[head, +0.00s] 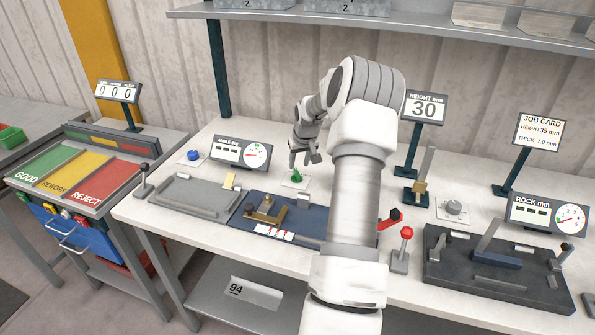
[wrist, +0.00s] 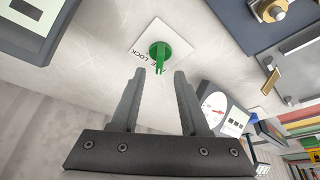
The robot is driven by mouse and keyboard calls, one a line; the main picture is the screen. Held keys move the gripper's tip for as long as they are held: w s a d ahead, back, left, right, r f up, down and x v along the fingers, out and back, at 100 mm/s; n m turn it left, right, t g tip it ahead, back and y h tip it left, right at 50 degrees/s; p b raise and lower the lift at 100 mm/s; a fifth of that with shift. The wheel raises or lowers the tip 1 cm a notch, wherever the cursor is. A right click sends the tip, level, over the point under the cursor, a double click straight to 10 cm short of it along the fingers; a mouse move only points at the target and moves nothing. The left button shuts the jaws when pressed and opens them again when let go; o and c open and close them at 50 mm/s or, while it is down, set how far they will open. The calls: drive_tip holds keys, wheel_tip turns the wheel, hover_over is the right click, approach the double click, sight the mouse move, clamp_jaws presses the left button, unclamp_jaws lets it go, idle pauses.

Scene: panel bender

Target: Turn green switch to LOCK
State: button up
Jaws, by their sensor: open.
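The green switch (head: 296,175) sits on a small white plate on the workbench, behind the blue fixture. In the wrist view the switch (wrist: 160,53) is a green knob with a raised bar, and the word LOCK (wrist: 144,50) shows on its plate beside it. The bar points toward my gripper in that view. The rest of the plate's lettering is partly hidden by the knob. My gripper (wrist: 160,72) is open and empty, with its fingers short of the knob and apart from it. In the head view my gripper (head: 305,158) is above and close to the switch.
The angle display (head: 240,151) stands left of the switch, with a blue button (head: 193,155) beyond it. The blue fixture (head: 290,216) lies in front. A red lever (head: 405,240) and the height display (head: 424,107) are to the right. Bare bench surrounds the switch plate.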

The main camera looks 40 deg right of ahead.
sight(297, 172)
drive_tip(key=shift+x, duration=3)
clamp_jaws()
